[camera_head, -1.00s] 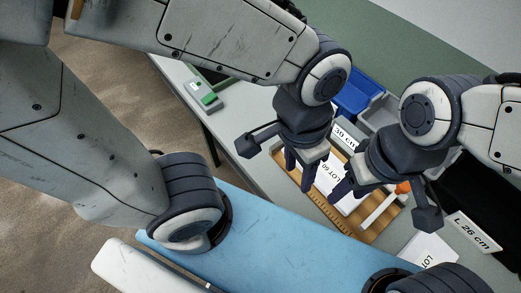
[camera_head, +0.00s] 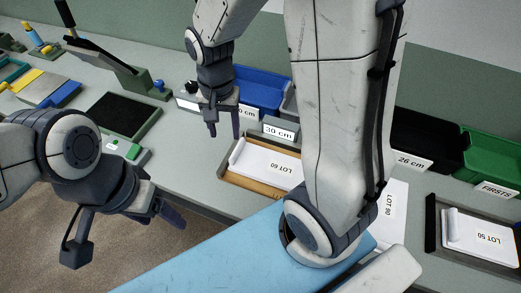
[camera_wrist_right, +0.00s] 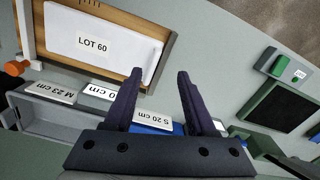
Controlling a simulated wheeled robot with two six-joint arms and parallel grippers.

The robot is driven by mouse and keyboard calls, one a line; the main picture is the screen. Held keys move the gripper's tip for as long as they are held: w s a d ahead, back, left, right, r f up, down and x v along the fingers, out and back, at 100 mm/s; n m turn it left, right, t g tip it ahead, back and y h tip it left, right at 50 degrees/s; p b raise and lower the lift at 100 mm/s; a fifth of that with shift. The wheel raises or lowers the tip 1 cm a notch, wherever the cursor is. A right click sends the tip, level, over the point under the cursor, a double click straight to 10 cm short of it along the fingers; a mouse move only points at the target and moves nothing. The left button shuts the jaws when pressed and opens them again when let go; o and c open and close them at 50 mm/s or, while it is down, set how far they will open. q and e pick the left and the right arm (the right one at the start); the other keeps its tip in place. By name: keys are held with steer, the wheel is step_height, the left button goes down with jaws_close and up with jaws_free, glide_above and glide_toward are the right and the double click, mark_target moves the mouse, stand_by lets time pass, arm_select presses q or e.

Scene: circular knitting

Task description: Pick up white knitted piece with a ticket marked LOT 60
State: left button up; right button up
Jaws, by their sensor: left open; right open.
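The white knitted piece with the LOT 60 ticket (camera_head: 262,158) lies flat in a shallow wooden tray (camera_head: 236,181) on the table. In the right wrist view the piece (camera_wrist_right: 125,48) is at the upper left, its ticket readable. My right gripper (camera_head: 225,134) is open and empty, left of the tray and short of the blue bin; its fingers also show in the wrist view (camera_wrist_right: 160,72), beside the tray and apart from the piece. My left gripper (camera_head: 170,210) is open and empty, far from the piece near the table's front edge. My right arm hides the tray's right end.
Another white piece marked LOT 90 (camera_head: 392,225) lies right of my arm. One marked LOT 50 (camera_head: 478,250) lies in a dark tray. Behind stand a blue bin (camera_head: 262,90), a black bin (camera_head: 425,135) and a green bin (camera_head: 495,160). An orange-ended tool (camera_wrist_right: 18,67) lies beside the tray.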

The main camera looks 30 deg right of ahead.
steer(key=w+d+f+m, duration=0.2)
steer(key=d+m, duration=0.1)
steer(key=d, duration=0.1)
glide_above(237, 148)
steer(key=f, duration=0.4)
steer(key=shift+d+f, duration=0.25)
steer(key=shift+f, duration=0.1)
steer(key=shift+w+a+f+p, duration=0.1)
steer(key=shift+f+p, duration=0.4)
steer(key=shift+f, duration=0.9)
steer(key=shift+a+f+p, duration=0.1)
steer(key=shift+f+p, duration=0.4)
steer(key=shift+f, duration=0.85)
jaws_close()
